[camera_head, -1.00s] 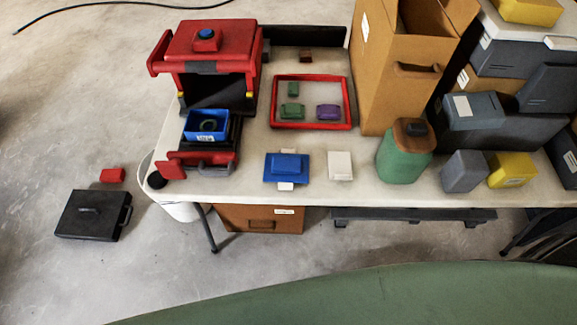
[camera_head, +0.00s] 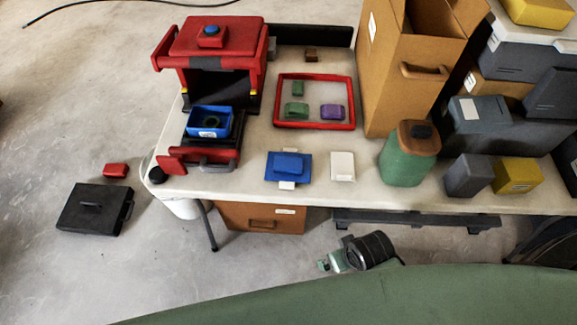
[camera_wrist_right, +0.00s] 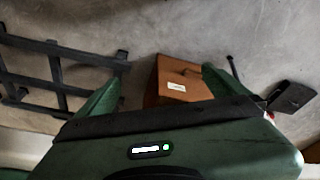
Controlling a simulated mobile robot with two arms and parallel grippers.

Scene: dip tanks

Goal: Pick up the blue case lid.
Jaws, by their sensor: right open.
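The blue case lid (camera_head: 288,166) lies near the front edge of the white table in the head view, a flat blue plate with a raised middle and white tabs. An open blue case (camera_head: 209,122) sits in front of the red press-like station, with a dark ring inside. My right gripper (camera_head: 325,265) has come into the head view below the table's front edge, short of the lid and lower in the picture. In the right wrist view my right gripper (camera_wrist_right: 160,88) has its green fingers spread with nothing between them. My left gripper is not in view.
A white block (camera_head: 342,166) lies just right of the lid. A green jar (camera_head: 408,155) stands farther right. A red frame (camera_head: 352,100) with small green and purple pieces lies behind. A brown drawer box (camera_wrist_right: 182,80) is under the table.

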